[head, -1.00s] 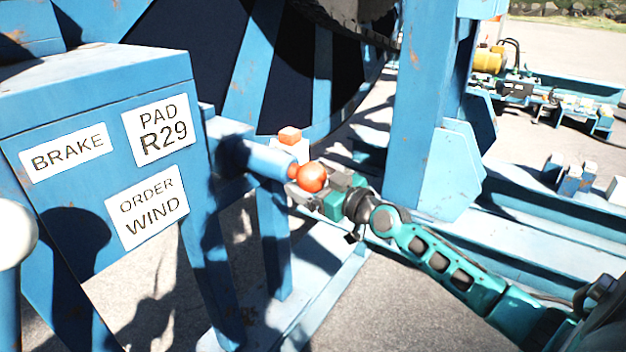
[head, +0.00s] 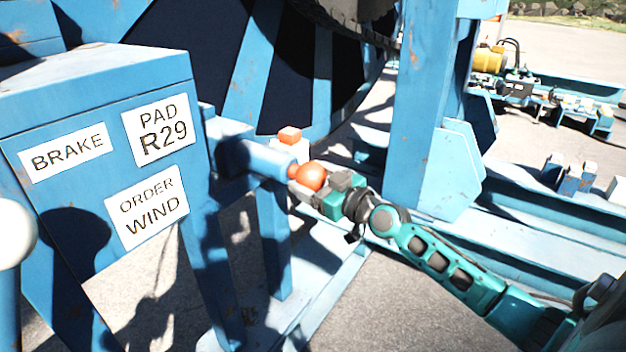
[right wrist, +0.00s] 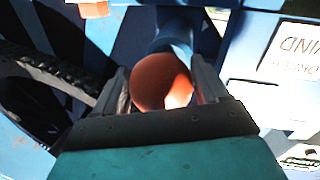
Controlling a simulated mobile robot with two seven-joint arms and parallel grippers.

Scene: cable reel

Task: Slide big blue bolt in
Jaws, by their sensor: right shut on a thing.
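The big blue bolt (head: 268,160) is a thick blue cylinder lying roughly level beside the blue brake box. Its right end carries a round orange knob (head: 311,176). My right gripper (head: 309,187) is shut on this knob. In the right wrist view the orange knob (right wrist: 160,82) sits between the two fingers, with the blue bolt (right wrist: 173,38) running away behind it. The bolt's far end is in shadow near the blue bracket, and I cannot tell how deep it sits. My left gripper is not in view.
The blue box (head: 95,130) with signs BRAKE, PAD R29 and ORDER WIND stands at the left. A smaller orange block (head: 290,134) sits behind the bolt. A blue upright post (head: 418,120) stands right of my gripper. A white ball (head: 15,235) is at the left edge.

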